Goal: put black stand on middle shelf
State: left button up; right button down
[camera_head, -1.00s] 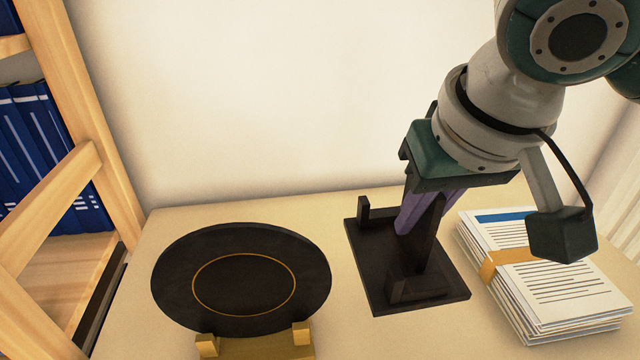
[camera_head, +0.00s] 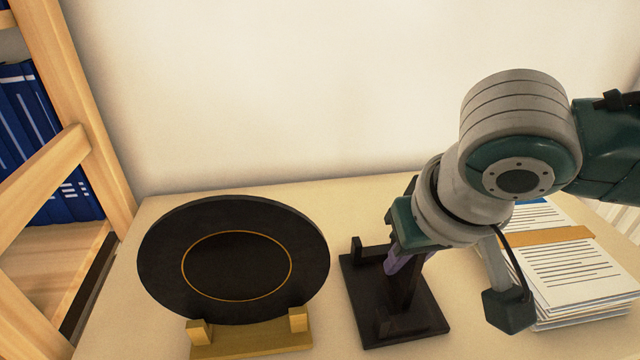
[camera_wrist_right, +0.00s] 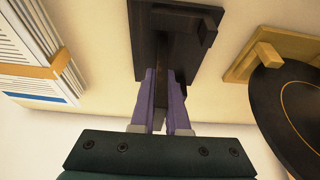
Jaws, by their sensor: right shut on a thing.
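The black stand (camera_head: 420,312) stands upright on the table, right of the round black plate. In the right wrist view the stand (camera_wrist_right: 184,50) shows its flat base and an upright bar. My right gripper (camera_head: 393,262) has its purple fingers shut on the stand's upright part. The right wrist view shows the two fingers (camera_wrist_right: 163,92) on either side of that bar. My left gripper is in neither view. The wooden shelf unit (camera_head: 90,120) is at the left edge, with a shelf board (camera_head: 50,250) under blue binders. I cannot tell which level it is.
A round black plate (camera_head: 237,262) with a gold ring leans on a yellow wooden holder (camera_head: 255,338) between shelf and stand. A banded paper stack (camera_head: 575,275) lies right of the stand, partly behind my arm. The wall closes off the back of the table.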

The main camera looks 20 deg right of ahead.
jog(key=c, duration=0.9)
grip_release()
